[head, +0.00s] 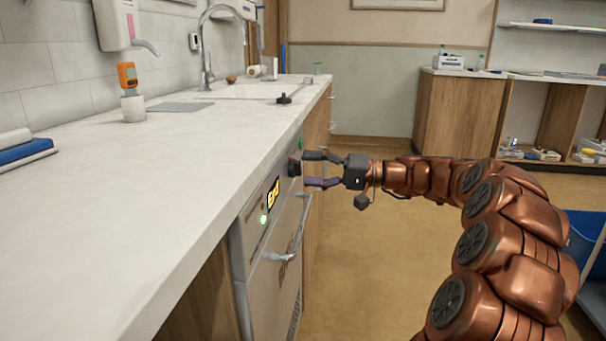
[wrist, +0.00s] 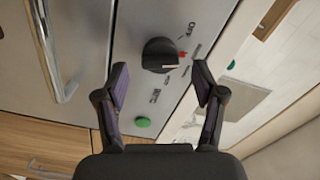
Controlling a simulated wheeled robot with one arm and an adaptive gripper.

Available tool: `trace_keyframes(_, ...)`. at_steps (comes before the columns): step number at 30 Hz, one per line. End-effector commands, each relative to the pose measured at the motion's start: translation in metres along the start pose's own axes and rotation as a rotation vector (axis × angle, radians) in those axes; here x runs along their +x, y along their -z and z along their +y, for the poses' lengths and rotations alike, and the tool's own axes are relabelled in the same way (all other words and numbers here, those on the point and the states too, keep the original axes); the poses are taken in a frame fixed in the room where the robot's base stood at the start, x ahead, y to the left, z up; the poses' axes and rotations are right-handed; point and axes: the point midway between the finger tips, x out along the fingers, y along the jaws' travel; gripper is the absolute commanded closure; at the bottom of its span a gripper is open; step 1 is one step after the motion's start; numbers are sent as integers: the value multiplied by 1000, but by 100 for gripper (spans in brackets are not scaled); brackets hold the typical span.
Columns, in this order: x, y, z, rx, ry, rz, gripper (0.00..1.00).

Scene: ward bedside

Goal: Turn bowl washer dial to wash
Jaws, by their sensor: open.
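The dial also shows in the head view (head: 294,167), small and dark. My gripper (head: 308,169) is open in front of the panel. In the wrist view its two fingertips (wrist: 162,86) are on either side just below the dial, with no visible contact. A green button (wrist: 142,122) lies between the fingers.
The washer's bar handle (head: 294,232) sticks out below the panel. The floor right of the washer is clear.

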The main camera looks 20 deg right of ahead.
Motion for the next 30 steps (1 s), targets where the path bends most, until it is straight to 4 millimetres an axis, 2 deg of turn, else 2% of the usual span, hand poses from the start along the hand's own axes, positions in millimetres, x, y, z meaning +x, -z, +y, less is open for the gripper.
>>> trace_keyframes(6, 19, -1, 1, 0, -1, -1, 31)
trace_keyframes(15, 22, -1, 0, 0, 0, -3, 31)
trace_keyframes(30, 22, -1, 0, 1, 0, -3, 82)
